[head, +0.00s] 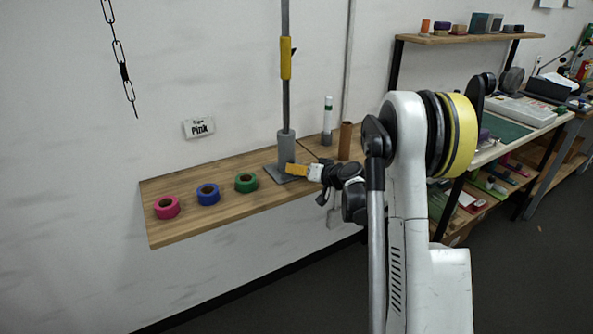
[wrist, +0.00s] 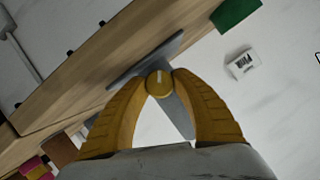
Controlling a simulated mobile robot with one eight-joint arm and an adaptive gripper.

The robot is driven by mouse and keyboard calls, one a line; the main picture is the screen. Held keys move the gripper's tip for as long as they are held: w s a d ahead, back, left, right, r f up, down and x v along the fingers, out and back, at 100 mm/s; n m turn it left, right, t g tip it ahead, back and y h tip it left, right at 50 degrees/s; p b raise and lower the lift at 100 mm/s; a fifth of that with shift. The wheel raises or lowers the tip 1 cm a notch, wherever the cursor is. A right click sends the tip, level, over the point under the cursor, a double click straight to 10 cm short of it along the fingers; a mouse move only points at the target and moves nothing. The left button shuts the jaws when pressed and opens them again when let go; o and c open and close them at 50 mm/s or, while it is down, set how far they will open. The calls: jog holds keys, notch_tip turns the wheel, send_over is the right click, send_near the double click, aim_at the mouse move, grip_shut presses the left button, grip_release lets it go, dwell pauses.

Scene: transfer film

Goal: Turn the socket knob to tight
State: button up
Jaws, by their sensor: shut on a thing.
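The grey socket (head: 286,147) stands upright on a flat base plate on the wooden shelf, with a tall grey pole rising out of it. The small round knob (wrist: 157,86), yellowish with a pale line on its face, shows in the wrist view between my fingertips. My gripper (head: 290,170), with yellow fingers, is at the socket's lower front and is shut on the knob. The fingers also fill the wrist view (wrist: 158,78). In the head view the knob is hidden by the fingers. No tight mark can be read.
Pink (head: 167,207), blue (head: 208,194) and green (head: 246,182) tape rolls lie left along the shelf (head: 225,209). A brown tube (head: 345,141) and a white tube (head: 327,120) stand right of the socket. A "Pink" sign (head: 199,128) is on the wall; a chain (head: 120,60) hangs left.

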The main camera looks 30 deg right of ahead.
jog(key=o, duration=1.2)
